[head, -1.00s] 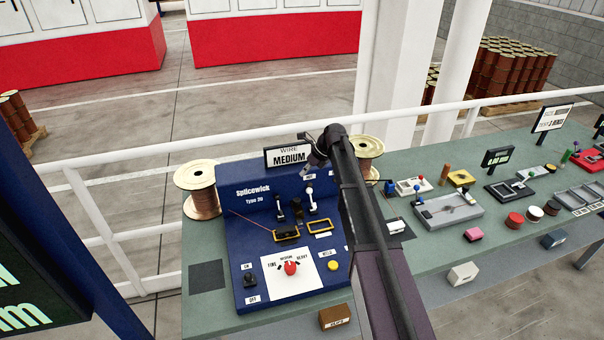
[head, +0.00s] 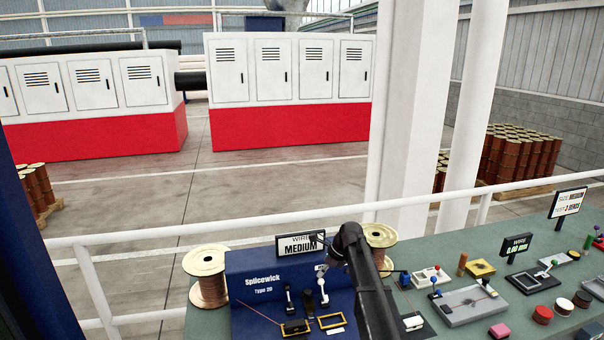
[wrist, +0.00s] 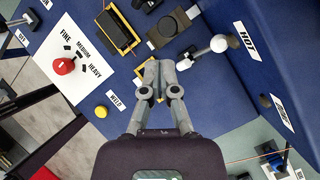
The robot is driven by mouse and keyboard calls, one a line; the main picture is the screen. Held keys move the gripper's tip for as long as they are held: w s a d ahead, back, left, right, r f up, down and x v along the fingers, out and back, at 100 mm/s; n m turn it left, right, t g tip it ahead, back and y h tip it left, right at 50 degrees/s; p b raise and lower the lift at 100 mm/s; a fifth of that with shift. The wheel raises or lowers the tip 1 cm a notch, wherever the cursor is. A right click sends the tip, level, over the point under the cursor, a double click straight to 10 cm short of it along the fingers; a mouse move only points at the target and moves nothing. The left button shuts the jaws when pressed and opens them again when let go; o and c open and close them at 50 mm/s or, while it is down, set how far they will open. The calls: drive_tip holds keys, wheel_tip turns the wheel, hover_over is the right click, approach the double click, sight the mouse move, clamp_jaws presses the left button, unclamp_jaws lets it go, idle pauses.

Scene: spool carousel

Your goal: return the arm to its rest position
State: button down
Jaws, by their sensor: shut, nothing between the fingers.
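My arm reaches over the right side of the blue Splicewick machine (head: 262,290) in the head view. My gripper (wrist: 158,68) shows in the wrist view with its two grey fingers together and nothing between them. In the head view the gripper end is small and partly hidden by the arm.
Copper wire spools stand left (head: 208,275) and right (head: 380,237) of the machine, the right one close to my arm. A MEDIUM sign (head: 300,244) stands behind it. A red knob (wrist: 64,66) and yellow button (wrist: 101,111) are on its panel. A white railing (head: 150,255) runs behind the bench.

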drive_tip(key=s+d+f+n+h+b, duration=0.2)
drive_tip(key=s+d+f+n, duration=0.1)
drive_tip(key=s+n, duration=0.4)
drive_tip(key=s+d+f+n+h+b, duration=0.1)
drive_tip(key=s+d+f+n+b, duration=0.1)
drive_tip(key=s+n, duration=0.6)
drive_tip(key=s+d+f+n+h+b, duration=0.2)
drive_tip(key=s+d+f+n, duration=0.2)
drive_tip(key=s, duration=1.1)
drive_tip(key=d+n, duration=0.1)
drive_tip(key=n, duration=0.2)
drive_tip(key=shift+s+g+h, duration=0.2)
drive_tip(key=shift+g+h, duration=0.1)
drive_tip(key=shift+g, duration=0.1)
